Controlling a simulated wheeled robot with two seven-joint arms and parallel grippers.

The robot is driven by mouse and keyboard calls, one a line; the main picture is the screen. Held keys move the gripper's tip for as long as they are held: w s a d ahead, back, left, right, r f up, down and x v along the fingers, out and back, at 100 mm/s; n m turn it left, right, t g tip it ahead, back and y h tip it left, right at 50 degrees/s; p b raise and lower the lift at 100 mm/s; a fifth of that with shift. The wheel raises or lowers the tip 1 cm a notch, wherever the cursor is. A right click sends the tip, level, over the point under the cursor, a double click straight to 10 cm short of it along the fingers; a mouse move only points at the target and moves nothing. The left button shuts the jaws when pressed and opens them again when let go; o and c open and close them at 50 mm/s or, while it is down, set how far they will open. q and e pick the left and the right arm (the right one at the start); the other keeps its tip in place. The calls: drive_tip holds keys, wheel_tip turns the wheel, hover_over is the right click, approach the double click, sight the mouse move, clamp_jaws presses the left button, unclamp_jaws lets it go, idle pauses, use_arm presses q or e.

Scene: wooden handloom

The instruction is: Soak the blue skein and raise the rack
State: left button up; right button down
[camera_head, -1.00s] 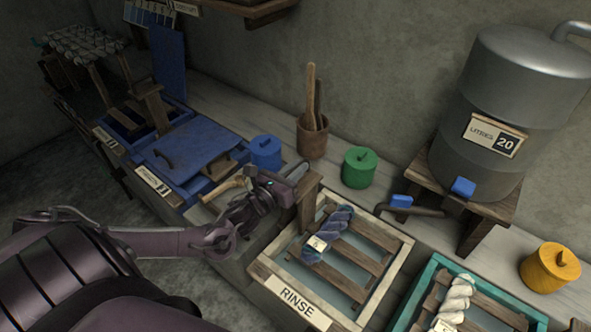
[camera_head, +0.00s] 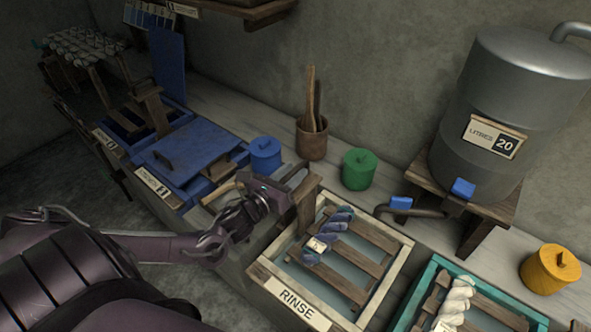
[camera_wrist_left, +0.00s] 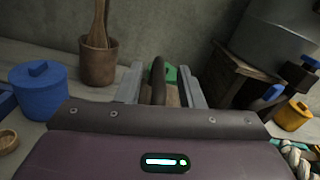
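The blue skein (camera_head: 340,222) lies on the slatted wooden rack (camera_head: 362,252) inside the pale wooden tray labelled RINSE (camera_head: 398,262). It carries a small white tag, and bluish water shows between the slats. My left gripper (camera_head: 297,178) is at the tray's back left corner, beside the wooden post (camera_head: 306,208). In the left wrist view its two grey fingers (camera_wrist_left: 160,88) stand apart, with a dark upright bar (camera_wrist_left: 158,78) between them and gaps on both sides. The head view does not show the fingertips clearly. My right gripper is not in view.
A teal tray (camera_head: 408,318) with a white skein (camera_head: 458,298) stands at the right. Blue (camera_head: 265,156), green (camera_head: 359,170) and yellow (camera_head: 550,270) jars, a stick pot (camera_head: 312,140) and a metal water tank (camera_head: 500,110) line the back. Blue lidded vats (camera_head: 185,150) stand left.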

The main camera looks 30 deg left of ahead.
use_arm(q)
drive_tip(key=s, duration=0.6)
drive_tip(key=shift+a+r, duration=0.1)
drive_tip(key=shift+a, duration=0.1)
idle(1.0)
